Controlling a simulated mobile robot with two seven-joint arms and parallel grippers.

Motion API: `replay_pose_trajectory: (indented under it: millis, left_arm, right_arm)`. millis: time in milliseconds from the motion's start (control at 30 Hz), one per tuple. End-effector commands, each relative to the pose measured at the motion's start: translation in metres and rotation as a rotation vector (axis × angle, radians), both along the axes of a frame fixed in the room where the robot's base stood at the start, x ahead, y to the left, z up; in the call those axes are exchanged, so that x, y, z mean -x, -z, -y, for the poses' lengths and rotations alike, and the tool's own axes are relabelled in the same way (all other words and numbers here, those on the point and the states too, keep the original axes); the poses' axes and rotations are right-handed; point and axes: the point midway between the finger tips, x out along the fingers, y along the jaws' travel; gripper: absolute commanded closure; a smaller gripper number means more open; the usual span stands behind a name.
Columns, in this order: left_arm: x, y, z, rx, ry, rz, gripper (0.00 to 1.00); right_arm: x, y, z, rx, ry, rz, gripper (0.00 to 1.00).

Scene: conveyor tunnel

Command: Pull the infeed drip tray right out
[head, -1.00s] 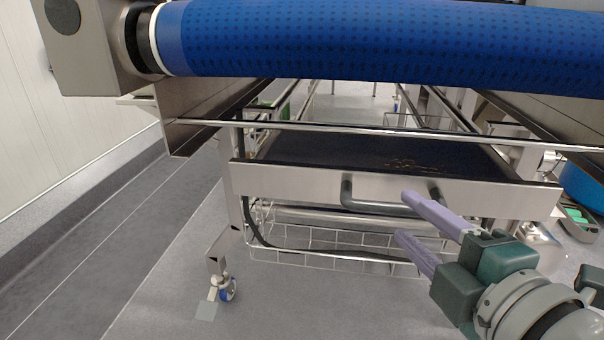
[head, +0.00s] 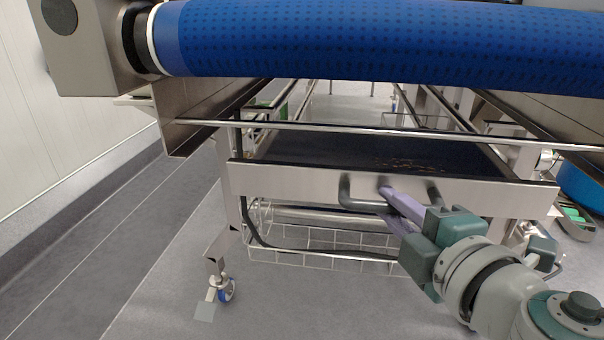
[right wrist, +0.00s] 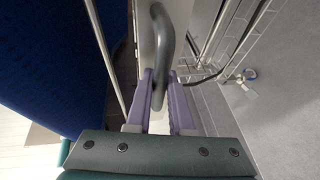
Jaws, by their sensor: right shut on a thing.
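The infeed drip tray (head: 290,183) is a wide shallow steel tray with a dark inside, held in the frame under the blue belt. Some brownish residue lies on its floor toward the right. A grey bar handle (head: 345,195) stands out from its front face. My right gripper (head: 386,204) has its pale purple fingers shut on this handle, one finger above and one below. In the right wrist view the handle (right wrist: 164,45) runs down between the two fingers. The tray's front sits close to the frame legs. My left gripper is not in view.
The blue conveyor belt (head: 380,40) spans above the tray, with a thin steel bar (head: 350,132) just over it. A wire basket (head: 310,245) hangs below. A castor (head: 224,288) stands at the lower left. The grey floor in front is clear.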

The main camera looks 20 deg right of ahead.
Motion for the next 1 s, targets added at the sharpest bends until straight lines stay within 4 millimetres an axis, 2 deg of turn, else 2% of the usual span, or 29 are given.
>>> replay_pose_trajectory:
  millis: [33,100,1000]
  left_arm:
    - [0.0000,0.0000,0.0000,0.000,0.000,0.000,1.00]
    - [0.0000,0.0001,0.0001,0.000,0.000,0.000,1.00]
    - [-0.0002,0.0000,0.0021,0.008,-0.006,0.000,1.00]
  right_arm:
    - [0.0002,0.0004,-0.0001,0.000,0.000,-0.001,0.93]
    - [0.0003,0.0005,-0.0001,0.000,0.000,-0.001,1.00]
    - [0.0005,0.0009,0.0000,0.000,0.000,-0.002,1.00]
